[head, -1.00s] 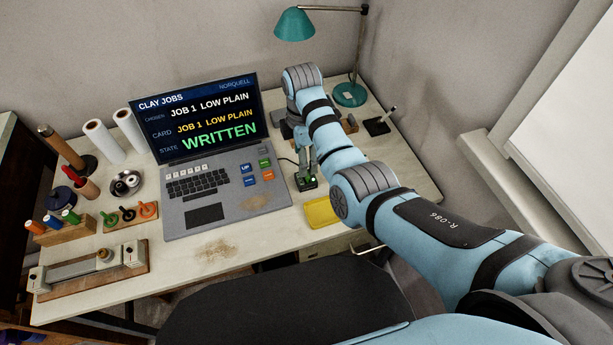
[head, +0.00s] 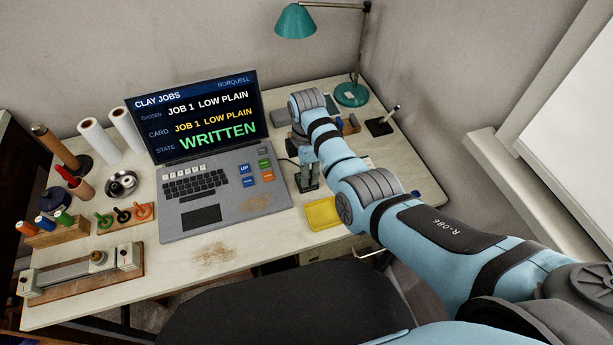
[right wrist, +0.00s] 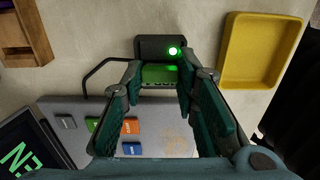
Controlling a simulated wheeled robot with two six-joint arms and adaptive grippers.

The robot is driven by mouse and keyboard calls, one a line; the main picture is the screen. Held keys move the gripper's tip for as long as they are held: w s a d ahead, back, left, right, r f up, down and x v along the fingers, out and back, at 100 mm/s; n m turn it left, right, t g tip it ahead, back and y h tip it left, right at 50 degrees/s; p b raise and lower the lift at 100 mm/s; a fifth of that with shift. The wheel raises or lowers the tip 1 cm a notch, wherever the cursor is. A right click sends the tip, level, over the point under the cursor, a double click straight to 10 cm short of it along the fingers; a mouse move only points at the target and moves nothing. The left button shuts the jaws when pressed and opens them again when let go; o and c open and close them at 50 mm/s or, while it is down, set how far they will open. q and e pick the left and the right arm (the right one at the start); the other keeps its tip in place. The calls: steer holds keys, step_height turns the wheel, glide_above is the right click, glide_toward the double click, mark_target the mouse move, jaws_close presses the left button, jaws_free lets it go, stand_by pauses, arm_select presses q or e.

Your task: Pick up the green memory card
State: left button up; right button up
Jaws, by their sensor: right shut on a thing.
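The green memory card (right wrist: 160,77) shows in the right wrist view between my fingertips, at the edge of a small dark card reader (right wrist: 150,47) with a lit green lamp. I cannot tell how far the card sits inside the reader. My right gripper (right wrist: 158,88) is shut on the card. In the head view, my right gripper (head: 308,184) points down beside the laptop's right edge, and it hides the card and most of the reader. My left gripper is not in view.
The laptop (head: 205,203) stands left of my right gripper, its screen reading "WRITTEN". A yellow tray (head: 322,213) lies close on the right, empty. A black cable (right wrist: 92,77) runs from the reader. A teal lamp (head: 296,22) stands at the back.

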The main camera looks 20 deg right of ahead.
arm_select(q)
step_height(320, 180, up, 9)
steer(key=p, duration=0.9)
arm_select(e)
step_height(320, 180, up, 20)
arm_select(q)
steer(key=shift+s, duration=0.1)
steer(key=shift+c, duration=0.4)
